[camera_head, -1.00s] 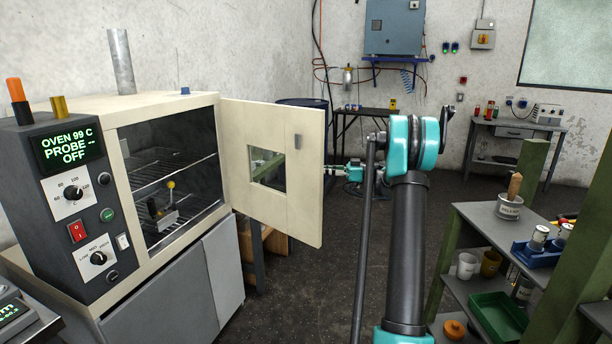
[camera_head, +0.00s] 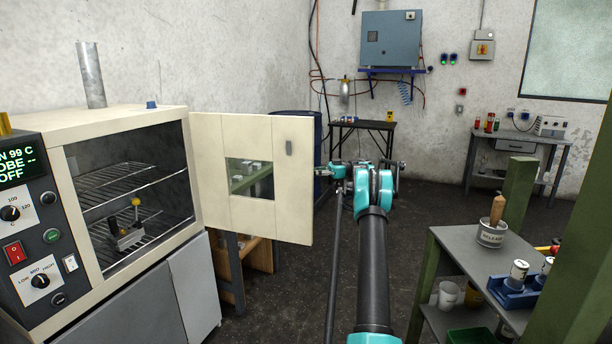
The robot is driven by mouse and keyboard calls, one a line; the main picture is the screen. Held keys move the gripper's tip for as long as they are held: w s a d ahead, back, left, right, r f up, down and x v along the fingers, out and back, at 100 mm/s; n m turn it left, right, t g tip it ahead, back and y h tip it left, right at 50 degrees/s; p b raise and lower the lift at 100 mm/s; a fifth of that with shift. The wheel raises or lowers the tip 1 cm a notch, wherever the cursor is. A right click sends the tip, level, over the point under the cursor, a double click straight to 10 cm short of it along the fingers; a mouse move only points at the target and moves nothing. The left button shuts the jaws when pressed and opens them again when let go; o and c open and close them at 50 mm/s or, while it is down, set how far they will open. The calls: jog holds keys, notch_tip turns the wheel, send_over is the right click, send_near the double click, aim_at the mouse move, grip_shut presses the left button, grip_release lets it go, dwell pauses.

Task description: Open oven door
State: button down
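The oven (camera_head: 125,118) stands at the left, with its control panel (camera_head: 30,222) partly cut off by the picture edge. Its cream door (camera_head: 210,170) is swung wide open, hinged on the right side of the opening, with a small window in it. Wire shelves (camera_head: 125,185) show inside, with a small device with a yellow knob (camera_head: 130,228) on the lower one. My gripper (camera_head: 322,172) is just right of the door's free edge, small and partly hidden by my arm; its fingers cannot be made out clearly.
A workbench (camera_head: 460,255) with a labelled pot (camera_head: 491,233) and a blue tray (camera_head: 515,292) stands at the right. A dark blue drum (camera_head: 318,130) and a black table (camera_head: 365,127) are behind. Dark floor (camera_head: 290,290) is clear between oven and bench.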

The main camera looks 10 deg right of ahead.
jog(key=shift+w+d, duration=0.15)
jog(key=shift+w, duration=0.05)
jog(key=c, duration=1.5)
grip_release()
jog(key=shift+c, duration=0.2)
jog(key=shift+r, duration=0.15)
